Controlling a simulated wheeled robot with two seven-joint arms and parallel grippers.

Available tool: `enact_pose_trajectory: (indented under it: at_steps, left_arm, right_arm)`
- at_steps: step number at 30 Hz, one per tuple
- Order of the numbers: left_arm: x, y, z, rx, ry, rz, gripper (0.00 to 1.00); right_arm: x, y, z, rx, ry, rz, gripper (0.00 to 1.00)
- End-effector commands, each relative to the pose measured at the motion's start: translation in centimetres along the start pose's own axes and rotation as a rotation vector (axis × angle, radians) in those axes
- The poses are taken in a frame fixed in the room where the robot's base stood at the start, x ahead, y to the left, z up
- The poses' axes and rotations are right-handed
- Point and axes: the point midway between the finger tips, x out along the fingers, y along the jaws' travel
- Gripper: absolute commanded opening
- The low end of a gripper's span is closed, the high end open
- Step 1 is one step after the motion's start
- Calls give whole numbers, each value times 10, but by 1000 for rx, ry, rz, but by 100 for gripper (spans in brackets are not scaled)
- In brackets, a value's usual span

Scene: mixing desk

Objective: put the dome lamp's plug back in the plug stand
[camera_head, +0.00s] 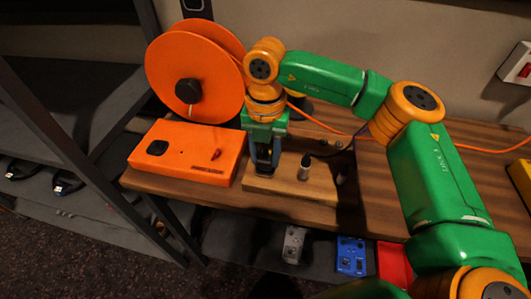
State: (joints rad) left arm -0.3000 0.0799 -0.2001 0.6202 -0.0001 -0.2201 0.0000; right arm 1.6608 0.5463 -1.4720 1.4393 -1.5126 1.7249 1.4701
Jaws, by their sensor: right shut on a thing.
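The plug stand (318,189) is a wooden block on the desk, right of the orange box. My right gripper (263,168) points down over the left part of the stand, its fingers shut on a dark plug that they mostly hide. I cannot tell whether the plug is seated in the stand or just above it. A second dark piece with a pale lower part (304,167) stands upright on the stand, to the right of the gripper. The dome lamp cannot be made out clearly. My left gripper is not in view.
An orange cable reel (215,65) and an orange box (180,157) stand close on the left. An orange cable (480,150) runs along the wooden desk (360,205). A white wall socket (517,62) is at the upper right. Small boxes (352,257) sit on a lower shelf.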

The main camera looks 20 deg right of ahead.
Motion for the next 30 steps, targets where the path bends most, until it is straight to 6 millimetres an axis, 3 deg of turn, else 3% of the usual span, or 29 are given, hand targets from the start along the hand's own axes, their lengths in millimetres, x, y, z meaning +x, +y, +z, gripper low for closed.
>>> enact_pose_trajectory:
  at_steps: [30]
  left_arm:
    - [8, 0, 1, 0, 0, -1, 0]
  right_arm:
    - [8, 0, 0, 0, 0, 0, 0]
